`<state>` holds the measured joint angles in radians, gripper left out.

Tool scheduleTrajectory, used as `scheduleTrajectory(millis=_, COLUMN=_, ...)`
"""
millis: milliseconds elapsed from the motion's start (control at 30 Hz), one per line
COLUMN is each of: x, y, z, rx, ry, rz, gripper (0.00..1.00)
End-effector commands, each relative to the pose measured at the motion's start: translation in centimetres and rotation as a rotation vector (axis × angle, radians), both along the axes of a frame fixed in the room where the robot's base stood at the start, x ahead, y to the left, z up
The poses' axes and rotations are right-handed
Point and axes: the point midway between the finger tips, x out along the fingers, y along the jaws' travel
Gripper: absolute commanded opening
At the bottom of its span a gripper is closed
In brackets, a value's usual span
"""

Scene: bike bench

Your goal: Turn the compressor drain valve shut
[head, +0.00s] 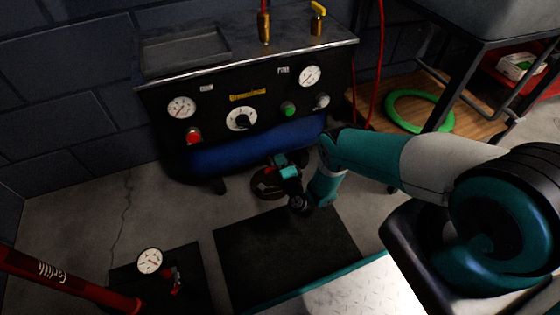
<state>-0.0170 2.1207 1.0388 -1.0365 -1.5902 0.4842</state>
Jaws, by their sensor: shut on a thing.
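The compressor has a black control panel (262,110) with a blue tank (225,160) below it. My gripper (271,173) is low at the front of the tank, near its underside. It is shut on a small reddish part there, which I take to be the drain valve (268,171). The gripper and wrist hide most of this part, so the angle of its handle cannot be told. A dark round ring (261,186) shows just below the jaws, partly covered.
The panel bears two gauges, a dial (241,118), a red button (193,135) and a green button (289,109). A yellow-handled brass valve (317,19) stands on top. A pump with gauge (150,261) is at lower left. A green ring (419,111) lies at right. Floor left is clear.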

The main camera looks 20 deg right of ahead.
Motion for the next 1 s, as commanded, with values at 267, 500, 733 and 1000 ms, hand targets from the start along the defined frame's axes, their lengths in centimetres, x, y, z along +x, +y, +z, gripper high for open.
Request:
scheduleTrajectory(millis=267, x=0.34, y=0.35, z=0.46, rx=0.008, ry=-0.008, rz=0.008, gripper=0.00)
scheduleTrajectory(millis=500, x=0.38, y=0.35, z=0.51, rx=0.008, ry=-0.010, rz=0.007, gripper=0.00)
scheduleTrajectory(millis=733, x=0.25, y=0.10, z=0.34, rx=0.004, ry=-0.006, rz=0.003, gripper=0.38)
scheduleTrajectory(millis=1000, x=-0.17, y=-0.03, z=0.31, rx=0.001, ry=-0.002, rz=0.000, gripper=0.38)
